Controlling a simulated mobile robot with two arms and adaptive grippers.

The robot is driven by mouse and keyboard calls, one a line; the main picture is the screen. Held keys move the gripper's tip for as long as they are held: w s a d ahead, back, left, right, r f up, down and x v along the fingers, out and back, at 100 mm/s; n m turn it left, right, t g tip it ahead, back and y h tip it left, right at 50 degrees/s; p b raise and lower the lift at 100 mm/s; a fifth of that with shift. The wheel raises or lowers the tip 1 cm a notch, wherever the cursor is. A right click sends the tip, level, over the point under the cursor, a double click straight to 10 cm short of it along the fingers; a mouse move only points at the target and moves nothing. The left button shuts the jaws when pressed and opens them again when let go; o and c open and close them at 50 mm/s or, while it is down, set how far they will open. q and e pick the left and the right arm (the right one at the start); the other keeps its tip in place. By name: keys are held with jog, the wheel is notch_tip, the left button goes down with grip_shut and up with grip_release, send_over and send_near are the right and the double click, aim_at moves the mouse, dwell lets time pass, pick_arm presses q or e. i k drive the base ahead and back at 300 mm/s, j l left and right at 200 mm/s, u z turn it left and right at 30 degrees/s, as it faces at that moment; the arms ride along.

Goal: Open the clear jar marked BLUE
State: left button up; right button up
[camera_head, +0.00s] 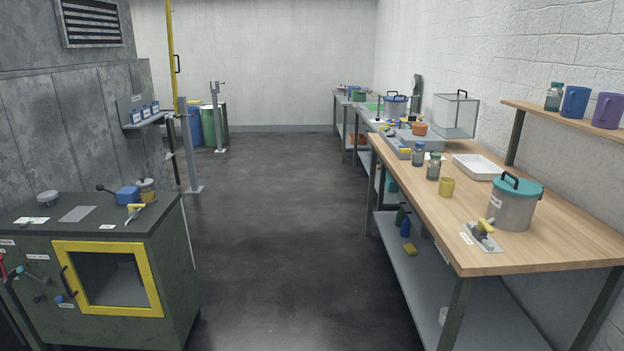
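All three look closed. Neither of my grippers is in view.
A green cabinet (190,290) stands at left. The floor (285,230) between is clear.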

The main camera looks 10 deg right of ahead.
aim_at(419, 153)
jog(key=i+z, duration=0.1)
jog(key=i, duration=0.55)
jog(key=i+j+z, duration=0.15)
jog(key=i, duration=0.5)
jog(key=i+j+z, duration=0.1)
jog(key=i, duration=0.55)
jog(key=j, duration=0.1)
